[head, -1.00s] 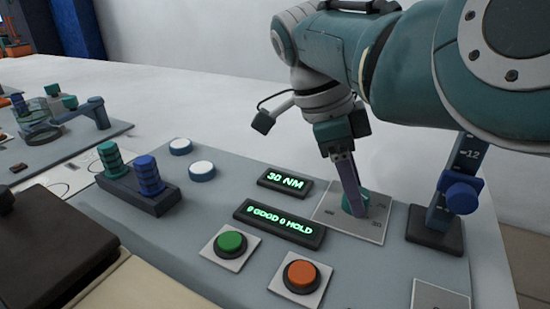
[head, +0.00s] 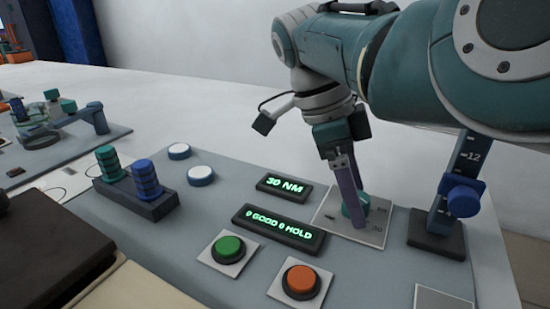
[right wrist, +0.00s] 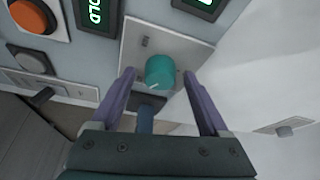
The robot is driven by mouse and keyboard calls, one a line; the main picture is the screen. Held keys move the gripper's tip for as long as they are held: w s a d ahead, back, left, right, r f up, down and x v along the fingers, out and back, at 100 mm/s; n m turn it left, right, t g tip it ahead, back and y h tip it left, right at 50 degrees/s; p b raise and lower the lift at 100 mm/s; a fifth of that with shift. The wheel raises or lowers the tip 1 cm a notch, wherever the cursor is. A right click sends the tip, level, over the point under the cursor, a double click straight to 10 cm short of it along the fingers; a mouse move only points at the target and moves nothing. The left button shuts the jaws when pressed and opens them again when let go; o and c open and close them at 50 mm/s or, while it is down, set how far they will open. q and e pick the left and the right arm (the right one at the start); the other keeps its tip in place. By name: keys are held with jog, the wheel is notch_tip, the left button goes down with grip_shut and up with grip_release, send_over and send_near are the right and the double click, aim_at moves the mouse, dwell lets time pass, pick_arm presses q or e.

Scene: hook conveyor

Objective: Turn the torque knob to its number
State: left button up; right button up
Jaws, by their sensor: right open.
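The teal torque knob (head: 350,209) sits on a pale square plate (head: 325,223) at the right of the grey panel. Plate markings include 30 at the near right corner. The display (head: 284,187) reads "30 NM". My right gripper (head: 357,214) is open and points down at the knob; one finger partly covers it in the head view. In the right wrist view the knob (right wrist: 160,70) lies between the two purple fingertips (right wrist: 159,76), with gaps on both sides. A short white mark shows on the knob's lower edge. My left gripper is not in view.
A second display (head: 279,229) reads "0 GOOD 0 HOLD". A green button (head: 229,246) and an orange button (head: 301,281) are in front. A post with a blue clamp (head: 463,198) stands close right of the plate. A dark holder (head: 128,199) carries green and blue ring stacks.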

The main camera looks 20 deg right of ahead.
jog(key=v, duration=1)
dwell(0.3)
